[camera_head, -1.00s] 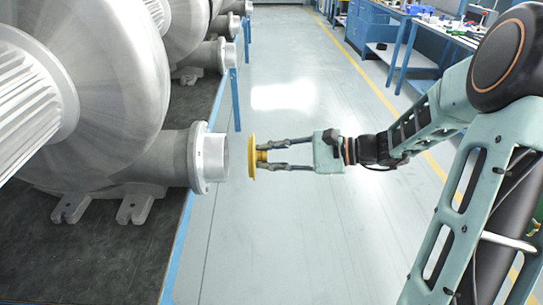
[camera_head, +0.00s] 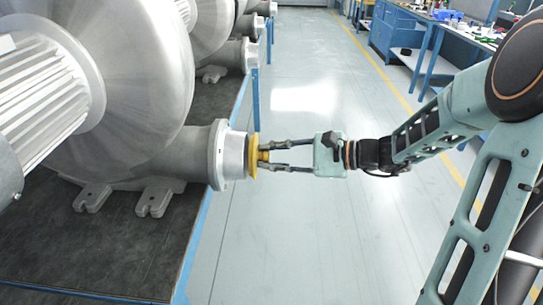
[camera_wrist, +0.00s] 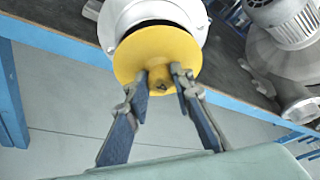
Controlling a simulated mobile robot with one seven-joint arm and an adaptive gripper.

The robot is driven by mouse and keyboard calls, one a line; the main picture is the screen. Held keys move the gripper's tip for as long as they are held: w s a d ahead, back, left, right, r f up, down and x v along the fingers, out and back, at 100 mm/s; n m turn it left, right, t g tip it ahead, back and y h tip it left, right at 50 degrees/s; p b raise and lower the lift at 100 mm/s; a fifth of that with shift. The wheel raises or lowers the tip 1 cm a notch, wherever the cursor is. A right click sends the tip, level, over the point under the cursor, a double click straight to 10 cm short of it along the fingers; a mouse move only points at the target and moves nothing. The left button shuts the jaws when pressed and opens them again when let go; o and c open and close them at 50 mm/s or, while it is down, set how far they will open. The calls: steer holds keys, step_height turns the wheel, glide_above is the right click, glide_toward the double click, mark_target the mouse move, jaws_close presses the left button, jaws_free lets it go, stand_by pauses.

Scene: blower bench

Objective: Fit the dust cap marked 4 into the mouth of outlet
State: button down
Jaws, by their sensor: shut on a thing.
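The yellow dust cap (camera_head: 253,156) is held by its knob at the tip of my gripper (camera_head: 268,156). In the head view its disc stands upright at the mouth of the nearest blower's outlet (camera_head: 234,156), touching it or almost so; I cannot tell if it is seated. In the wrist view the cap (camera_wrist: 157,52) covers most of the outlet mouth, and a dark band of the outlet (camera_wrist: 150,24) shows above its upper edge. My gripper's fingers (camera_wrist: 160,82) are shut on the knob. No number is readable on the cap.
The nearest blower (camera_head: 130,80) stands on a dark bench (camera_head: 100,240) with a blue edge, and more blowers line up behind it. A second motor (camera_wrist: 282,20) shows at right in the wrist view. The floor (camera_head: 300,210) beside the bench is open.

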steer(key=shift+a, duration=0.95)
stand_by(1.0)
steer(key=c, duration=1.6)
jaws_free()
steer(key=v, duration=1.2)
